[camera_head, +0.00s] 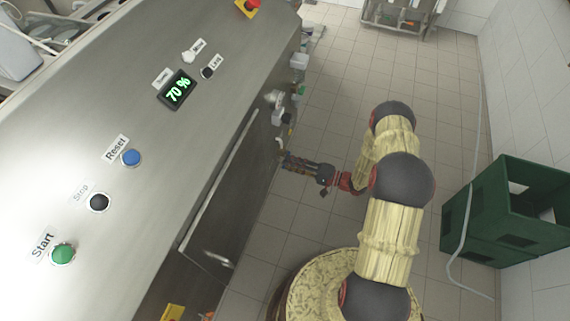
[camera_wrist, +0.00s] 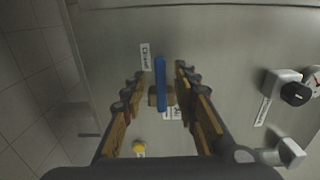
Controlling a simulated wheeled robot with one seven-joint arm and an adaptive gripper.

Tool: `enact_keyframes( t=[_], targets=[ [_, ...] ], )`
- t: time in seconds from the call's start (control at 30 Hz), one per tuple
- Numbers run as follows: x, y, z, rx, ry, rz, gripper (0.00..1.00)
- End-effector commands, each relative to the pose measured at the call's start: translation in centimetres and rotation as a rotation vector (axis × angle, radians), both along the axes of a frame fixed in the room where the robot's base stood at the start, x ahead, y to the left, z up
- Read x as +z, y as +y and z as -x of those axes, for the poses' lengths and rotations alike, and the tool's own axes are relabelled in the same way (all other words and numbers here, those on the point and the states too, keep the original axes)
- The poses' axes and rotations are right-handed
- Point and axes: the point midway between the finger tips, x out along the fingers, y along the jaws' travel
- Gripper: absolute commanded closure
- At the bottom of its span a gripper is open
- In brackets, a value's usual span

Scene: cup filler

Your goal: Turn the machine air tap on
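The air tap has a blue lever handle (camera_wrist: 160,80) on a brass-coloured body (camera_wrist: 154,100), on the machine's grey metal side. In the wrist view the handle stands upright in the picture, beside a small white label (camera_wrist: 144,57) whose text is hard to read. My gripper (camera_wrist: 159,73) is open, with one finger on each side of the handle and a visible gap to both. Whether the fingertips reach as deep as the handle I cannot tell. In the head view my gripper (camera_head: 286,161) is close against the machine's side, and the blue handle cannot be made out.
The machine top (camera_head: 150,110) carries buttons and a display reading 70 %. A black knob (camera_wrist: 295,93) and a grey fitting (camera_wrist: 285,153) stick out right of the tap. A yellow part (camera_wrist: 138,147) is below. Green crates (camera_head: 510,210) stand at the right; tiled floor between is clear.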

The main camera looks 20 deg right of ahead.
Motion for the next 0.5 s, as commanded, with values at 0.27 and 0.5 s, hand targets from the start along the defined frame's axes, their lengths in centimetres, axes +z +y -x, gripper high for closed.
enact_keyframes(
  t=[0.27,0.5],
  targets=[
    [0.0,2.0,-1.5,0.001,0.000,0.000,0.70],
    [0.0,2.1,-1.6,0.000,0.001,-0.001,0.70]
  ],
)
